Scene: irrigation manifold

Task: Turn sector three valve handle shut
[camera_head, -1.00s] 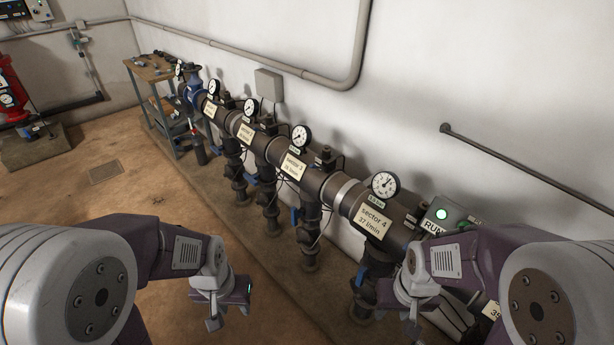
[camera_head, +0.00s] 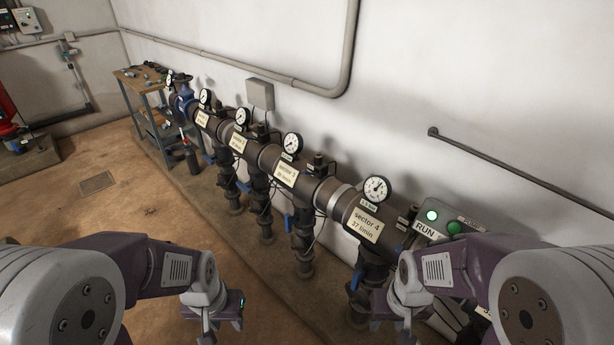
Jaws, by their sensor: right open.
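The sector 3 label (camera_head: 286,174) is on the dark manifold pipe, with a round gauge (camera_head: 292,143) above it. Below it a drop pipe (camera_head: 303,240) goes down to the floor. A blue handle (camera_head: 288,222) hangs roughly upright at the left side of this drop pipe. My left gripper (camera_head: 217,326) is low, in front of and left of that handle, clear of it; its jaw opening is hard to make out. My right gripper (camera_head: 388,322) is open, low at the right near the sector 4 drop pipe, with its fingers partly hidden. Neither gripper holds anything visible.
The sector 4 label (camera_head: 366,225) and its blue handle (camera_head: 356,280) are nearer, at right. A box marked RUN (camera_head: 427,231) with green lights stands behind my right arm. A workbench (camera_head: 142,76) is at the far left. Brown floor (camera_head: 150,210) left of the manifold is clear.

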